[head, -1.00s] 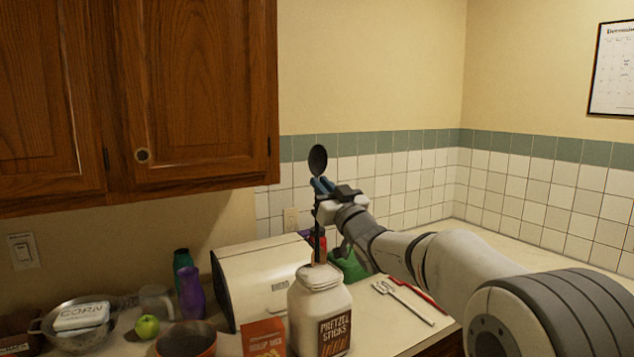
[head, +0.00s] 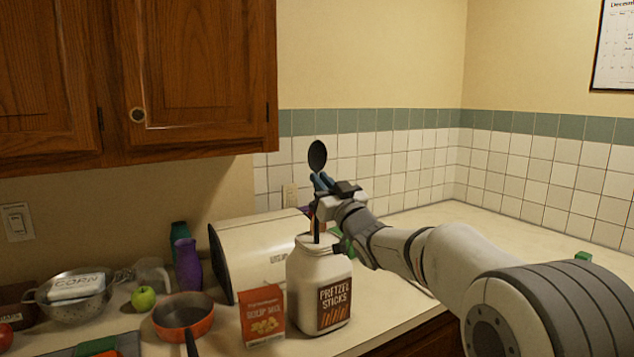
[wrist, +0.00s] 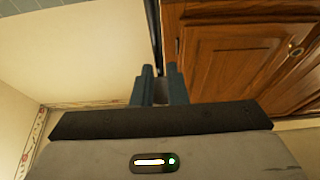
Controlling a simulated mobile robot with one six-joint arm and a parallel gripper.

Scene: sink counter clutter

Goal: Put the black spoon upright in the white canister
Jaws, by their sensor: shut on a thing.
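The black spoon (head: 317,156) is upright with its bowl at the top, in the head view. My gripper (head: 321,184) is shut on its handle just below the bowl. The white canister (head: 305,270), labelled "Pretzel Sticks", stands on the counter directly below. The handle runs down to the canister's mouth and its lower end appears to be inside; the tip is hidden. In the wrist view my gripper's fingers (wrist: 160,85) are close together, with the thin dark spoon (wrist: 153,35) beyond them. The canister is out of that view.
A soup mix box (head: 263,314) stands just left of the canister, and an orange pan (head: 200,322) is farther left. A white bread box (head: 250,245) is behind. A green apple (head: 143,298) and a colander (head: 62,312) are at left. Wooden cabinets (head: 200,75) hang above.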

